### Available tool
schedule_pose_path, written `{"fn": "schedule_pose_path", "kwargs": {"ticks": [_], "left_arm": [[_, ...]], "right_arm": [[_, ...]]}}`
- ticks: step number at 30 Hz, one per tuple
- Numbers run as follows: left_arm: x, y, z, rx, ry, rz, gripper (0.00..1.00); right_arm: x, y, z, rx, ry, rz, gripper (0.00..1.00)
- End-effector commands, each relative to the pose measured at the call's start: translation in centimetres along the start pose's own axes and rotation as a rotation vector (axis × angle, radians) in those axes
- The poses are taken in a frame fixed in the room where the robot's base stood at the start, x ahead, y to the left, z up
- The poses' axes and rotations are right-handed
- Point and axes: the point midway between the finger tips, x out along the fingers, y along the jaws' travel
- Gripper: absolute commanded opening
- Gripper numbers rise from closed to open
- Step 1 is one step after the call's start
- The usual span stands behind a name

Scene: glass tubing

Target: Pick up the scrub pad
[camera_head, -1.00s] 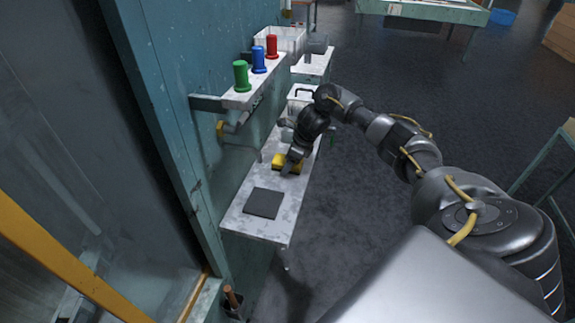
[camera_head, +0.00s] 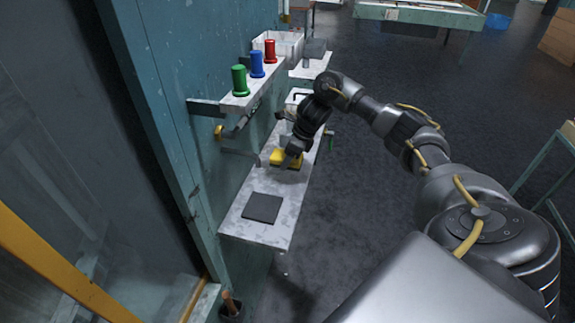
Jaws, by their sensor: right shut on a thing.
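The scrub pad (camera_head: 284,159) is a small yellow block on or just above the narrow pale shelf (camera_head: 237,222) by the teal wall. My right gripper (camera_head: 288,163) reaches down to it from the far side and is shut on it. The fingers cover part of the pad. I cannot tell clearly whether there is a gap between pad and shelf. My left gripper is out of view.
A dark square mat (camera_head: 262,207) lies flat on the near part of the shelf. A faucet (camera_head: 238,128) sticks out from the wall. Green (camera_head: 239,80), blue (camera_head: 257,64) and red (camera_head: 270,51) cylinders stand on a higher ledge. Open floor lies to the right.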

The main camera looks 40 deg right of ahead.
Motion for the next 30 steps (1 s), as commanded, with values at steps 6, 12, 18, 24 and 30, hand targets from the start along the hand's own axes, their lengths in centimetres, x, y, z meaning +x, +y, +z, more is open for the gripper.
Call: {"fn": "schedule_pose_path", "kwargs": {"ticks": [6, 12, 18, 24, 30], "left_arm": [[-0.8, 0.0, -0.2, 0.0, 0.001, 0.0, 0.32], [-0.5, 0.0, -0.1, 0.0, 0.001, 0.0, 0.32], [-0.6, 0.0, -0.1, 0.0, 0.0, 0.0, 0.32], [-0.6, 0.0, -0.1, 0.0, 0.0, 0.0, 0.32], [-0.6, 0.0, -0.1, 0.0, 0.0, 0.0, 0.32]], "right_arm": [[-5.6, 3.7, -0.2, -0.007, 0.0, -0.003, 0.31], [-7.7, 7.3, -1.5, -0.004, 0.001, -0.001, 0.31], [-9.5, 9.8, -2.2, -0.002, 0.001, 0.0, 0.31], [-10.2, 10.9, -2.6, 0.0, 0.001, 0.0, 0.31], [-10.3, 11.1, -2.6, 0.002, 0.001, 0.001, 0.31]]}}
